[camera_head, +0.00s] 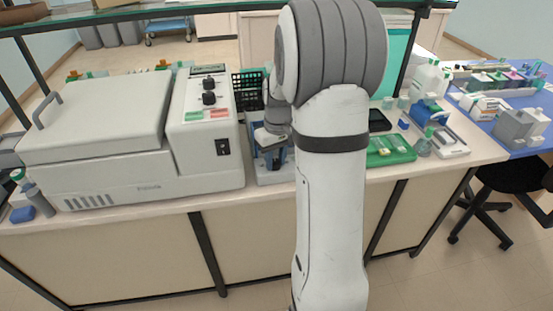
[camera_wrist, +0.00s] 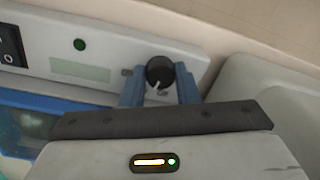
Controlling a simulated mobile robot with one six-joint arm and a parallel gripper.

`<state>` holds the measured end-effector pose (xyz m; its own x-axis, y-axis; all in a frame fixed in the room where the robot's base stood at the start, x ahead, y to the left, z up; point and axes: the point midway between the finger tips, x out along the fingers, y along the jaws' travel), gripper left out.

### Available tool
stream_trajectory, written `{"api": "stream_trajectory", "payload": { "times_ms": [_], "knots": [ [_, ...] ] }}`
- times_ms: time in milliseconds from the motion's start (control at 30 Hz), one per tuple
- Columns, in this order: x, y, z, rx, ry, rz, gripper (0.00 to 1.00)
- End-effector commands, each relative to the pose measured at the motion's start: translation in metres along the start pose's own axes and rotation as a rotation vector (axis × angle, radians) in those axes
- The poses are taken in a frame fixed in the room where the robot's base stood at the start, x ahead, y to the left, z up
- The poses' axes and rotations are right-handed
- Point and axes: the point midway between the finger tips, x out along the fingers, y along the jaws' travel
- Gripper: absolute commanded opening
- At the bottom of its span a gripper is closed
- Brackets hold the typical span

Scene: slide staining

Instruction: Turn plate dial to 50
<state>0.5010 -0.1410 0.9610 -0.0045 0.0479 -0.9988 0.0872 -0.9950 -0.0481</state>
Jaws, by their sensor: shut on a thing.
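The plate dial (camera_wrist: 160,73) is a round black knob with a white pointer line, on the light grey front panel (camera_wrist: 115,50) of a small device. In the wrist view the two blue fingers of my gripper (camera_wrist: 158,82) stand on either side of the knob and are shut on it. The pointer line faces the lower part of the picture. No scale numbers are readable. In the head view my gripper (camera_head: 272,140) is low over the small grey and blue device (camera_head: 272,165), and the dial cannot be made out there.
A black basket (camera_head: 248,88) is behind. A green tray (camera_head: 388,150) lies to the right. In the wrist view, the panel has a green button (camera_wrist: 79,44) and a black switch (camera_wrist: 10,45).

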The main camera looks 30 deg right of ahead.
Motion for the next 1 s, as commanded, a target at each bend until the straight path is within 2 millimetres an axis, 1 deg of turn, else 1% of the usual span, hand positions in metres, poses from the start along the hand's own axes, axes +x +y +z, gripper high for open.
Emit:
{"api": "stream_trajectory", "payload": {
  "times_ms": [200, 400, 867, 900, 1000],
  "knots": [
    [0.0003, -0.0003, 0.0006, 0.102, 0.004, 0.0, 0.05],
    [0.0001, -0.0004, 0.0007, 0.15, 0.006, 0.0, 0.05],
    [0.0001, -0.0004, 0.0006, 0.161, 0.007, 0.0, 0.05],
    [0.0001, -0.0004, 0.0006, 0.161, 0.007, 0.0, 0.3],
    [0.0001, -0.0004, 0.0005, 0.161, 0.007, 0.0, 0.38]
  ]
}}
